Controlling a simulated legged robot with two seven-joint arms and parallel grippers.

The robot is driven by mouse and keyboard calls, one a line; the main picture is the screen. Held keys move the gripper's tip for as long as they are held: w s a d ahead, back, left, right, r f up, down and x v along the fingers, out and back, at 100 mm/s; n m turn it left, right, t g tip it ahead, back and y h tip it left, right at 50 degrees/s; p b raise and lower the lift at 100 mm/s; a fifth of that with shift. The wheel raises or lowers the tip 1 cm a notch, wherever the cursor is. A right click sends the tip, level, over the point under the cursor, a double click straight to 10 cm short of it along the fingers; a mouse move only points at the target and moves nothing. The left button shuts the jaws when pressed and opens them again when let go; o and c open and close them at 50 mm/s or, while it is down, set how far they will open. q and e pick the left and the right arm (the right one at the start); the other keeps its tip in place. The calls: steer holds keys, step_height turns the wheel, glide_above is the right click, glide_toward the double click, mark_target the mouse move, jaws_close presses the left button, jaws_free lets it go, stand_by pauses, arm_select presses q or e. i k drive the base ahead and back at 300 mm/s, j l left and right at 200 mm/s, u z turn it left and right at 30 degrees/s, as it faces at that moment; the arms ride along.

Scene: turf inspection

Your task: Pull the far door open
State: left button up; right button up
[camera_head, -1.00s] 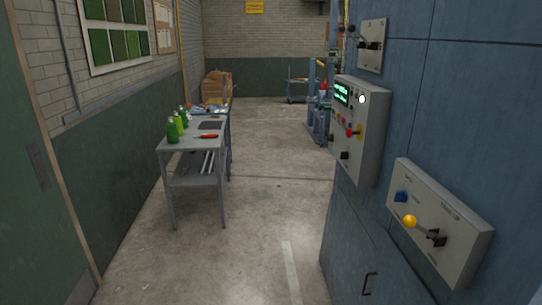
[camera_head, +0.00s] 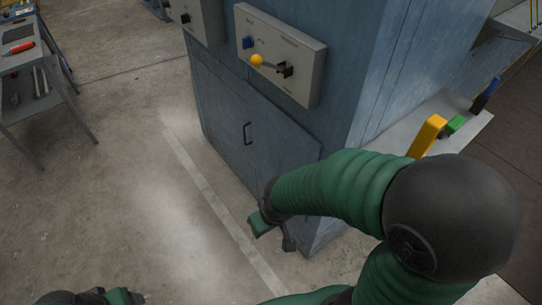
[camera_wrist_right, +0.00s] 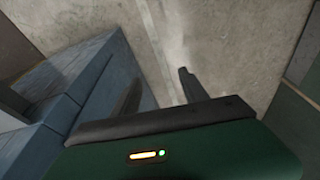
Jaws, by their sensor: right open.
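A blue cabinet door (camera_head: 225,125) is low on the blue cabinet, under the control boxes, and looks closed. Its black bar handle (camera_head: 247,133) stands upright on the door face. My right gripper (camera_head: 272,232) is in front of the cabinet's lower near corner, below and right of the handle and apart from it. In the right wrist view its two dark fingers (camera_wrist_right: 160,82) are spread, with only floor between them. The blue cabinet (camera_wrist_right: 75,85) shows left of the fingers there; I cannot make out the handle. My left gripper (camera_head: 110,297) is partly cut off at the bottom left.
A control box (camera_head: 290,60) with a yellow-knobbed lever juts out above the door. A grey ledge (camera_head: 395,135) with yellow, green and blue handles is right of the cabinet. A workbench (camera_head: 35,60) stands at left. The concrete floor between is clear.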

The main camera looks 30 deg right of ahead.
mark_target(277, 145)
steer(key=i+j+z, duration=0.2)
steer(key=i, duration=0.35)
steer(key=i+j+z, duration=0.2)
steer(key=i+j, duration=0.15)
steer(key=i, duration=0.15)
steer(key=i+j+z, duration=0.2)
steer(key=i+j, duration=0.2)
steer(key=i, duration=0.15)
